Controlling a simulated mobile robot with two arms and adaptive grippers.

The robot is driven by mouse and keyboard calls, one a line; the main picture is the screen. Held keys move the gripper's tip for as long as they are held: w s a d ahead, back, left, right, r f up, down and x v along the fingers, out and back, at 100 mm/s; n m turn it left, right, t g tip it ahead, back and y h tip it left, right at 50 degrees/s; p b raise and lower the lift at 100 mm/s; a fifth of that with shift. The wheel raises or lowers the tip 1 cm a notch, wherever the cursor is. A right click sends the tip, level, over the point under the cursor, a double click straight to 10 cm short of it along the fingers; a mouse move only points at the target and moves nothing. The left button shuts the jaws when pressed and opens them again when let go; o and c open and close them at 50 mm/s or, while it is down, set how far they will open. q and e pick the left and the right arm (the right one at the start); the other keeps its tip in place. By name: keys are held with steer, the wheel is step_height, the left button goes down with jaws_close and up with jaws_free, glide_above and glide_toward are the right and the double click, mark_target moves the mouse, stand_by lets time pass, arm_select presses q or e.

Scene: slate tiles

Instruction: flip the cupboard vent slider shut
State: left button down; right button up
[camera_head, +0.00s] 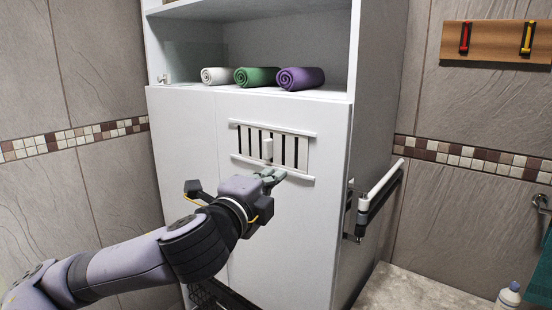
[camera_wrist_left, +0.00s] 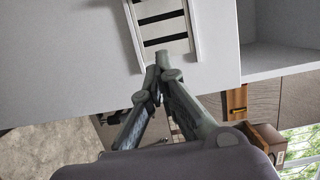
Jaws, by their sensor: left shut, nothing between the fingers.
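Dark slots show on both sides of the knob, so the vent looks at least partly open. My left gripper (camera_head: 274,176) is shut and empty, just below the vent's lower rail and a little right of the knob. In the left wrist view its fingertips (camera_wrist_left: 160,66) are together by the end of the vent panel (camera_wrist_left: 165,25); contact is not clear. The knob is not discernible there. My right gripper is in neither view.
Rolled white (camera_head: 216,76), green (camera_head: 256,77) and purple (camera_head: 301,78) towels lie on the open shelf above. A white rail (camera_head: 381,182) sticks out from the cupboard's right side. A bottle (camera_head: 509,295) stands at lower right.

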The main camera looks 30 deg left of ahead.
mark_target(281, 154)
arm_select(q)
steer(key=w+p, duration=0.2)
steer(key=w, duration=0.1)
steer(key=w+a+p, duration=0.1)
steer(key=w+p, duration=0.1)
steer(key=w, duration=0.2)
steer(key=w+p, duration=0.1)
steer(key=w, duration=0.2)
steer(key=shift+w+a+r+p, duration=0.15)
steer(key=shift+a+r+p, duration=0.05)
steer(key=shift+a+p, duration=0.2)
steer(key=a+p, duration=0.1)
steer(key=a, duration=0.2)
steer(key=shift+a+f, duration=0.15)
steer(key=shift+s+a, duration=0.2)
steer(key=shift+a, duration=0.15)
steer(key=shift+w+d+f, duration=0.1)
steer(key=shift+w+d, duration=0.05)
steer(key=shift+w, duration=0.05)
